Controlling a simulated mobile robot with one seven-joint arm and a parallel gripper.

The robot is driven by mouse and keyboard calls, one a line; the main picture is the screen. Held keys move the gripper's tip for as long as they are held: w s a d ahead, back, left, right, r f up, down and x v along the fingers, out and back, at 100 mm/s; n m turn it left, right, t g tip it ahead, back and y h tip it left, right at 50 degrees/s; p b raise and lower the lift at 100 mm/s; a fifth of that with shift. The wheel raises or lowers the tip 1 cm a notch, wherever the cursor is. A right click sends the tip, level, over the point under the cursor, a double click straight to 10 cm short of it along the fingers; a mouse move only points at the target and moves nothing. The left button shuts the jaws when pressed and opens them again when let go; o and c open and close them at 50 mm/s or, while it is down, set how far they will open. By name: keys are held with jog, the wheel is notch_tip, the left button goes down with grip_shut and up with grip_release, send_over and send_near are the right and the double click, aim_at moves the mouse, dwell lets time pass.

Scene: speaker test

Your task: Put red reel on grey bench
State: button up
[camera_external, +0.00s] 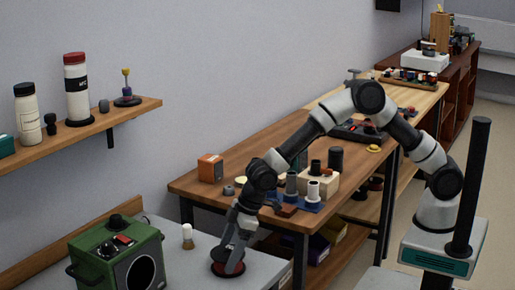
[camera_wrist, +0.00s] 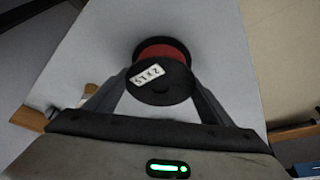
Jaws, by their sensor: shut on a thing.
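My gripper (camera_external: 229,256) points down over the grey bench (camera_external: 273,268) and is shut on the red reel (camera_external: 228,269). The reel has dark flanges and a red winding. In the wrist view the red reel (camera_wrist: 163,50) sits between my two fingers, with a white label on its near dark flange. The grey bench (camera_wrist: 90,45) shows behind it. The reel is at or just above the bench top; I cannot tell if it touches.
A green machine (camera_external: 117,254) with a round dark opening stands left on the grey bench. A small white-bodied bottle (camera_external: 188,237) stands between it and the reel. A wooden table (camera_external: 213,190) with several parts adjoins behind. Bare bench lies right of the reel.

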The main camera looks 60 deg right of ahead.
jog(key=shift+f, duration=0.15)
jog(key=o, duration=1.2)
jog(key=shift+o, duration=0.2)
jog(key=shift+r, duration=0.5)
jog(key=p+v, duration=0.2)
jog(key=v, duration=0.9)
jog(key=shift+s+p, duration=0.15)
jog(key=shift+p, duration=0.2)
jog(key=shift+d, duration=0.1)
